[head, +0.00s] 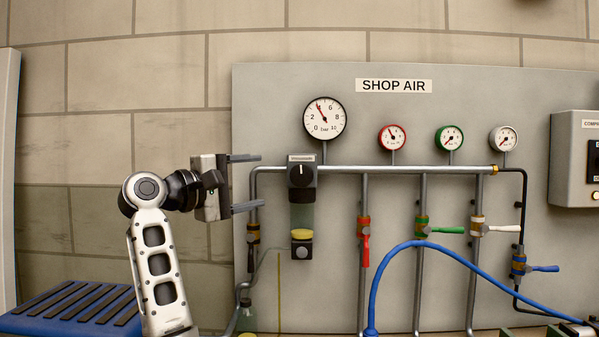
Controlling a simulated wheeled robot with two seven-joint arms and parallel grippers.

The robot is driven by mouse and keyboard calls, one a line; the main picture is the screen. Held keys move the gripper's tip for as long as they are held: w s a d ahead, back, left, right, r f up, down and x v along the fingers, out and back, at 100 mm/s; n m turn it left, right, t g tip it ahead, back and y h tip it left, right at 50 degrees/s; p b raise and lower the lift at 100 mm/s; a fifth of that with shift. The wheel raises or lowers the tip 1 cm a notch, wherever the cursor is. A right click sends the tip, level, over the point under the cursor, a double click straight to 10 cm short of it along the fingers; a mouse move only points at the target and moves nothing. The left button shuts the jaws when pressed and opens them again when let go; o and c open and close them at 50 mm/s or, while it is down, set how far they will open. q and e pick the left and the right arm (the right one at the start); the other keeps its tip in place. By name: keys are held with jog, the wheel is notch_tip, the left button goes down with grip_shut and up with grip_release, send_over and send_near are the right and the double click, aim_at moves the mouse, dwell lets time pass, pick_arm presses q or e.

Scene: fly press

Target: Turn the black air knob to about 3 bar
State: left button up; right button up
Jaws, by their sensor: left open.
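The black air knob (301,175), with a white mark pointing straight up, sits on the regulator at the left end of the horizontal pipe. The large white gauge (324,118), marked in bar, is above and right of it. Its red needle points up and left, between the 2 and the 6; the exact reading is too small to tell. My left gripper (260,181) is open and empty, just left of the knob. Its two fingers point right, one above and one below the knob's height, apart from it. My right gripper is not in view.
Red (392,138), green (449,138) and white (503,138) small gauges stand along the pipe. Red (366,250), green (447,230), white (503,228) and blue (544,268) valve handles stick out below. A blue hose (440,246) arches at the lower right. A clear bowl hangs under the regulator.

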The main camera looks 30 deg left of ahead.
aim_at(297, 177)
pick_arm(q)
jog(key=p+x, duration=0.3)
jog(key=x, duration=0.9)
jog(key=shift+d, duration=0.1)
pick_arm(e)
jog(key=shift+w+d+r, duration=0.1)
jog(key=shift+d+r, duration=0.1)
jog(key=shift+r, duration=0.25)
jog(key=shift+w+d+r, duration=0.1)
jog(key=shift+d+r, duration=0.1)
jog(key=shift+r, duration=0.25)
pick_arm(q)
jog(key=shift+c, duration=0.3)
jog(key=shift+f, duration=0.1)
jog(key=c, duration=0.9)
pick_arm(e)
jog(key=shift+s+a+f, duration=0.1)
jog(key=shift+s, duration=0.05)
